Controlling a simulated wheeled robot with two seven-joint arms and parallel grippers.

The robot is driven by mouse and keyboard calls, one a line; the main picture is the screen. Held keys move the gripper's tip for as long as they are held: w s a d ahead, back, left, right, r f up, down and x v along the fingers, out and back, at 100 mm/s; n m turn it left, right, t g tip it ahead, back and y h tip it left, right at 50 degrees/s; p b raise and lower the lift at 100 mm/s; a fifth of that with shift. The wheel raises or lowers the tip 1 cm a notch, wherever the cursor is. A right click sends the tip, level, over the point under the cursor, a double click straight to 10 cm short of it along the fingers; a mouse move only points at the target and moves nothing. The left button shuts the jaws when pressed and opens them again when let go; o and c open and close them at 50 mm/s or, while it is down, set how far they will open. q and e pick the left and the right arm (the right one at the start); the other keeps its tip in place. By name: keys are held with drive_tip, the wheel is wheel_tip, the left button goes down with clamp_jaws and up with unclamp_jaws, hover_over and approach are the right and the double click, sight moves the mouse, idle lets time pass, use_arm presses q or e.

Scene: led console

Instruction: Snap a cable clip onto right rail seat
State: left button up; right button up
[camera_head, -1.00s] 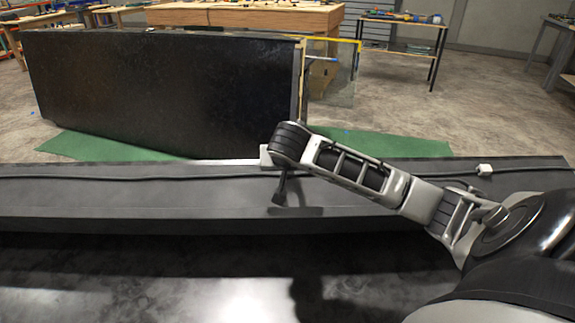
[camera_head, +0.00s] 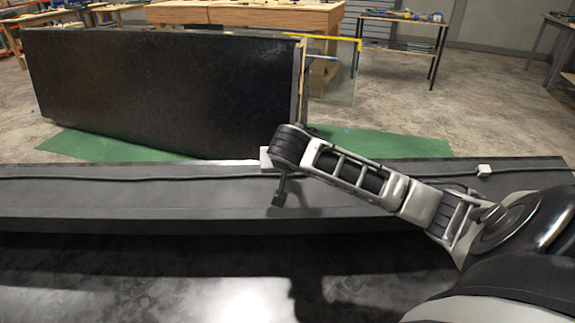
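A dark cable (camera_head: 130,178) runs along the top of a long dark rail or console (camera_head: 100,205) across the view. A small white clip (camera_head: 484,170) sits on the cable at the right. My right arm reaches in from the right, and its gripper (camera_head: 278,198) points down over the console top near the middle, just in front of the cable. The gripper is small and dark, so I cannot tell whether it is open or shut or holds anything. A small white block (camera_head: 265,158) shows beside my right wrist; whether it is part of the arm is unclear. My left gripper is out of view.
A large black panel (camera_head: 160,95) stands upright behind the console on a green mat (camera_head: 100,147). Workbenches (camera_head: 250,14) and a side table (camera_head: 405,20) stand farther back. The left part of the console top is clear apart from the cable.

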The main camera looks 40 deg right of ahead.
use_arm(q)
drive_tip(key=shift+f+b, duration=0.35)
drive_tip(key=shift+b, duration=0.05)
use_arm(e)
drive_tip(key=shift+w+d+f, duration=0.15)
drive_tip(key=shift+f, duration=0.45)
drive_tip(key=shift+w+d+f, duration=0.1)
drive_tip(key=shift+f, duration=0.5)
idle(1.3)
drive_tip(key=o, duration=1)
drive_tip(key=shift+w, duration=0.1)
use_arm(q)
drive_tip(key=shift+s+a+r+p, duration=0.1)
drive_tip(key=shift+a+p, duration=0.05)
drive_tip(key=shift+p, duration=0.65)
use_arm(e)
drive_tip(key=v, duration=1.6)
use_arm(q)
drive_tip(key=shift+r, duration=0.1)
